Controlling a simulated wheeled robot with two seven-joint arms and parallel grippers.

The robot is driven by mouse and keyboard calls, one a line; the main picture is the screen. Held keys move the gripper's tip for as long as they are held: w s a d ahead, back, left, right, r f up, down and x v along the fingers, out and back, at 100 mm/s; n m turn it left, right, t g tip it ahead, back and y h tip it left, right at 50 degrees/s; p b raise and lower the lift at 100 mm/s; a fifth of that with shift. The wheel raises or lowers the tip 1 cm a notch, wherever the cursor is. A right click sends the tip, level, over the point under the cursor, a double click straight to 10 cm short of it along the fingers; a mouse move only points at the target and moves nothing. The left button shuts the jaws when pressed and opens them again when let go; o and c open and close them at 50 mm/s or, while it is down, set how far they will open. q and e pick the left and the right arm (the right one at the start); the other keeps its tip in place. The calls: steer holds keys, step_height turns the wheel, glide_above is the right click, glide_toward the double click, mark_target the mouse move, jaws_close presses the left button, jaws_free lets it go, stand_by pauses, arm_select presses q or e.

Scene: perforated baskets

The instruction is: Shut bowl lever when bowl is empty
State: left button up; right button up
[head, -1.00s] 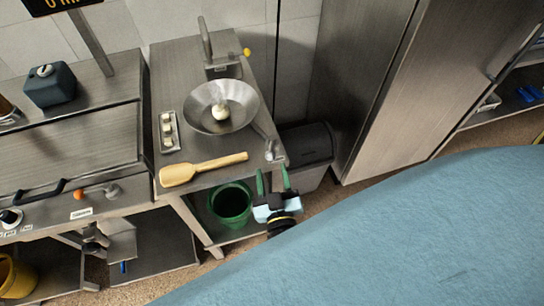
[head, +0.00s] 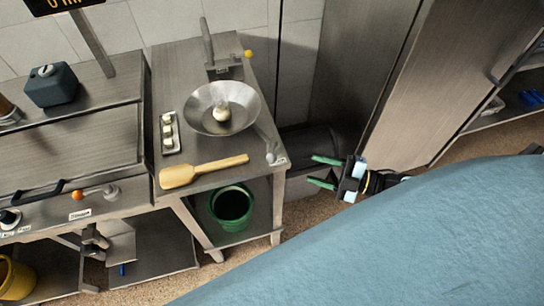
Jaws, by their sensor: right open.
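The wide metal bowl (head: 198,108) sits on the steel table. A round white item (head: 221,114) is in the bowl, so it is not empty. A slim metal lever (head: 266,142) runs from beside the bowl to the table's front right corner and ends in a pale knob (head: 270,158). My right gripper (head: 313,169) is open and empty, right of that corner and apart from the lever. Its green fingers point left. My left gripper is not in view.
A wooden paddle (head: 203,171) lies at the table's front edge. A small tray (head: 177,145) of white pieces is left of the bowl. A green bucket (head: 231,207) stands on the shelf below. A dark bin (head: 315,142) stands right of the table, behind my gripper.

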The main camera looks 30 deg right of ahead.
mark_target(268, 157)
steer(key=p+x, duration=0.1)
steer(key=x, duration=1.2)
steer(key=shift+w, duration=0.1)
steer(key=shift+c, duration=0.4)
steer(key=c, duration=0.8)
steer(key=shift+w+a+m+t+h+p, duration=0.1)
steer(key=shift+a+m+t+h+p, duration=0.1)
steer(key=shift+m+t+h+p, duration=0.4)
steer(key=shift+w+a+m+t+h+p, duration=0.1)
steer(key=shift+a+m+t+h+p, duration=0.15)
steer(key=shift+m+t+h+p, duration=0.35)
steer(key=shift+c, duration=0.2)
steer(key=h, duration=0.1)
steer(key=m+h+p, duration=0.1)
steer(key=m+t+h, duration=0.1)
steer(key=shift+w+a, duration=0.4)
steer(key=m+h, duration=0.1)
steer(key=h, duration=0.1)
steer(key=w+m+t+h+p, duration=0.1)
steer(key=h, duration=0.1)
steer(key=shift+a+f, duration=0.1)
steer(key=shift+a, duration=0.1)
steer(key=shift+w+a+m+t+h, duration=0.1)
steer(key=shift+w+m+t+h, duration=0.1)
steer(key=shift+m+h, duration=0.5)
steer(key=shift+w+m+t+h, duration=0.1)
steer(key=shift+w+m+h, duration=0.25)
steer(key=shift+h, duration=0.55)
steer(key=shift+m, duration=0.25)
